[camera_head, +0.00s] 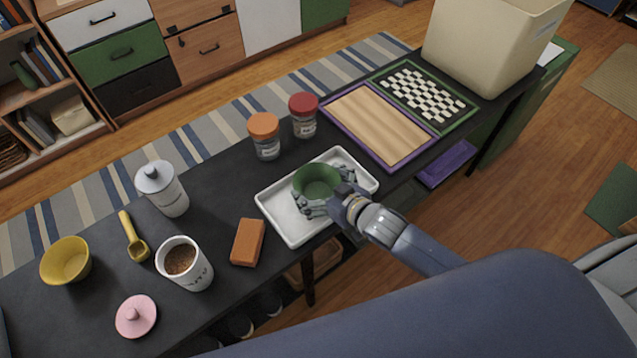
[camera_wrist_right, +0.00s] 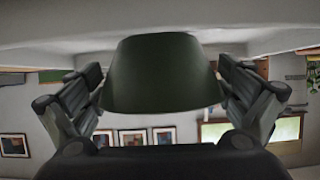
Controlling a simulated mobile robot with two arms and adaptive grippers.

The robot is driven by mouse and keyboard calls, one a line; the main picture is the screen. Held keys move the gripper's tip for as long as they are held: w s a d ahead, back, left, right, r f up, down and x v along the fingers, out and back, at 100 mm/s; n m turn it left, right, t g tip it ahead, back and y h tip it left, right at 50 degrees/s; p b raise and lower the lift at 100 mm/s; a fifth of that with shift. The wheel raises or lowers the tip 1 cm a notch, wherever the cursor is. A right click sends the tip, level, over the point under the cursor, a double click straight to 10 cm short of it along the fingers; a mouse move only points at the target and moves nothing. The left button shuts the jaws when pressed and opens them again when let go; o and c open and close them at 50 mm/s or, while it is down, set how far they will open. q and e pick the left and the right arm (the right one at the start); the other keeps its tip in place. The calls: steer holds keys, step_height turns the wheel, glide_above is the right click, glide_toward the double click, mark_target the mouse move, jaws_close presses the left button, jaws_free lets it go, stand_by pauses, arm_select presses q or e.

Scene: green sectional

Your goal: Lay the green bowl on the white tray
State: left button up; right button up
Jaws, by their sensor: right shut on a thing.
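The green bowl (camera_head: 318,182) is upright over the white tray (camera_head: 279,216), toward its right half. In the head view I cannot tell whether its base touches the tray. My right gripper (camera_head: 316,205) is around the bowl's lower body, low over the tray. In the right wrist view the bowl (camera_wrist_right: 165,75) sits between the two fingers of my right gripper (camera_wrist_right: 165,95), which are shut on it. The white tray surface (camera_wrist_right: 60,22) fills the top of that view, close to the bowl. My left gripper is not in view.
An orange block (camera_head: 247,242) lies left of the tray. Two jars with orange (camera_head: 264,137) and red lids (camera_head: 303,115) stand behind it. A wooden board (camera_head: 378,125) in a purple frame lies behind right. A mug (camera_head: 185,265), yellow bowl (camera_head: 66,261) and pink lid (camera_head: 136,316) are at left.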

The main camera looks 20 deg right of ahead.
steer(key=shift+f+p, duration=0.1)
steer(key=shift+p, duration=0.2)
stand_by(0.5)
steer(key=shift+f, duration=0.15)
stand_by(0.5)
steer(key=o, duration=0.8)
steer(key=shift+o, duration=0.2)
steer(key=shift+f, duration=0.1)
steer(key=shift+r+p, duration=3.6)
steer(key=shift+p, duration=0.35)
